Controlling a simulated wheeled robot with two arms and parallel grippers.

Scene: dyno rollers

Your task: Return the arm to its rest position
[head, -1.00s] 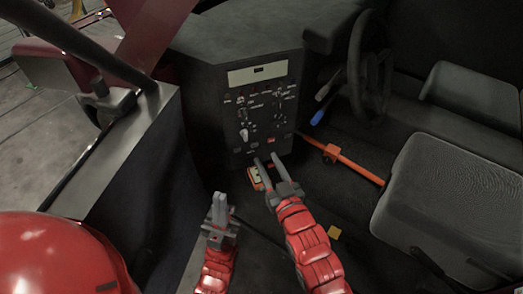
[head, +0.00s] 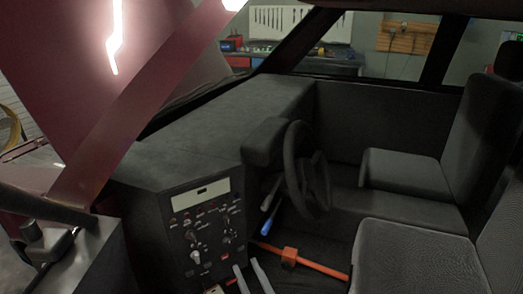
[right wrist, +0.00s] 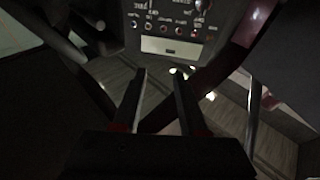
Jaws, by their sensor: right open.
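My right gripper (head: 246,266) shows only by its two grey fingers at the bottom edge of the head view, in front of the lower part of the control panel (head: 205,225). In the right wrist view the right gripper (right wrist: 160,72) has its fingers apart, with nothing between them. The panel (right wrist: 172,30) appears upside down at the top of that view. The rest of my right arm is below the head view. My left gripper is in neither view.
An orange bar (head: 312,264) runs across the floor right of the fingers. A steering wheel (head: 305,170) and a grey seat (head: 415,258) stand farther right. The black dashboard (head: 225,120) lies behind the panel. A dark frame edge (head: 95,262) is at left.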

